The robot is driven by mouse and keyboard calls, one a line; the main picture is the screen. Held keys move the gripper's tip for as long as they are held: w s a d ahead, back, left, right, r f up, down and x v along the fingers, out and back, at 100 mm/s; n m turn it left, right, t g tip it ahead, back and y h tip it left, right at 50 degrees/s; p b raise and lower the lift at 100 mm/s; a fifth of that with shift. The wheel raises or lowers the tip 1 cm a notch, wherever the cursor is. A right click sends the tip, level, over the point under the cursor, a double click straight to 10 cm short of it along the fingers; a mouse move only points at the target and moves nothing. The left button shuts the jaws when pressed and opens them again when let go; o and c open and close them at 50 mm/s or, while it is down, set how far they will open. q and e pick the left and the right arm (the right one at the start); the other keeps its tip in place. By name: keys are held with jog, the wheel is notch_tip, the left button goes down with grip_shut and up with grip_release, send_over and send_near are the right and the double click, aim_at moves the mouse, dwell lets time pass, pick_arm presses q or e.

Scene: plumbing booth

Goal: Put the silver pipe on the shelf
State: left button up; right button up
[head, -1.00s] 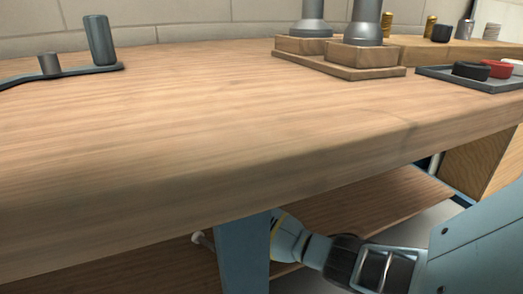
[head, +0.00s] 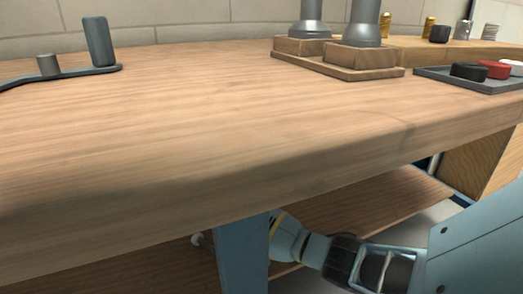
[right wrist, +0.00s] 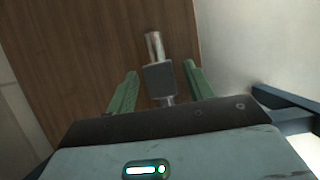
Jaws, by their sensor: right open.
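A silver pipe (right wrist: 154,46) with a grey block-shaped middle (right wrist: 158,78) shows in the right wrist view, over the brown wooden shelf (right wrist: 105,50). The pipe's near end also shows below the block. My right gripper (right wrist: 161,72) is open, with one green finger on each side of the block and gaps between. I cannot tell how far the pipe is from the shelf board. In the head view my right arm reaches under the workbench, and its gripper is hidden behind a blue leg.
The workbench top (head: 200,130) is mostly clear. Grey upright pipes stand in wooden blocks (head: 360,57) at the back. A tray (head: 440,77) with black, red and white pieces is at the right. The blue leg (head: 243,255) stands close to my right arm.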

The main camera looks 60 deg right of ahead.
jog(key=p+v, duration=0.4)
jog(key=v, duration=0.7)
dwell(0.3)
